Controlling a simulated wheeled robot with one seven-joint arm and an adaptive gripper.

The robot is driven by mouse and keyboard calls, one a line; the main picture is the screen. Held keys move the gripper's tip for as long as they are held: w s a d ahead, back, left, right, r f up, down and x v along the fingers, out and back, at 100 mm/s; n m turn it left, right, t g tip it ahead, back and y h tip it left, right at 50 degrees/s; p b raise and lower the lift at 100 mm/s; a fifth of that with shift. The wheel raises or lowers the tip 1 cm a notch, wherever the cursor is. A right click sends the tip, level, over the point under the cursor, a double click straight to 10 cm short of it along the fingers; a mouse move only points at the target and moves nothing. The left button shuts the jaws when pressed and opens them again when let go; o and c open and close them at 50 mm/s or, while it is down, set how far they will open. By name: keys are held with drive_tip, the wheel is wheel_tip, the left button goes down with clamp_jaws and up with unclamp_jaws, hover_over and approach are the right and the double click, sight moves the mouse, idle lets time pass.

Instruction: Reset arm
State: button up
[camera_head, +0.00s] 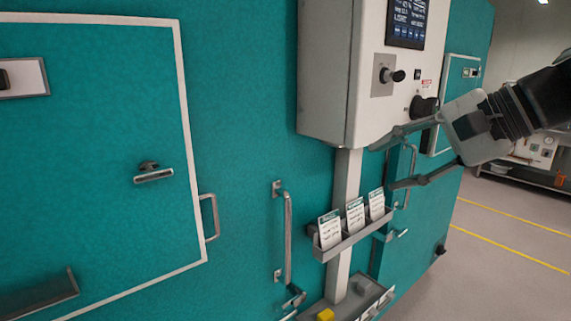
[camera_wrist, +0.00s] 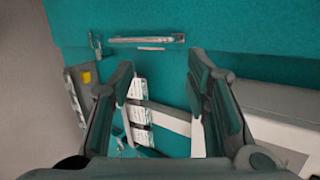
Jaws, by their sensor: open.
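My gripper (camera_head: 385,165) is at the right in the head view, reaching left in front of the teal chamber wall. Its two fingers are spread apart with nothing between them. It is below the grey control box (camera_head: 325,75) and above and to the right of a small rack of cards (camera_head: 352,242). In the wrist view the open fingers of my gripper (camera_wrist: 165,85) frame the white cards (camera_wrist: 139,113) and a pale post (camera_wrist: 170,119). I cannot tell how far the fingertips are from the wall.
A vertical handle (camera_head: 288,238) and a framed chamber door (camera_head: 100,150) are to the left. The control box carries a screen (camera_head: 407,22) and a black knob (camera_head: 397,76). A low tray with a yellow block (camera_head: 326,315) is below. Open floor (camera_head: 500,260) lies at right.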

drive_tip(key=s+d+f+n+g+h, duration=0.1)
drive_tip(key=s+f+n+h, duration=0.7)
drive_tip(key=s, duration=0.8)
wheel_tip(320, 180, down, 4)
drive_tip(key=shift+d+f+n, duration=0.1)
drive_tip(key=shift+d+n, duration=0.25)
drive_tip(key=shift+n, duration=0.75)
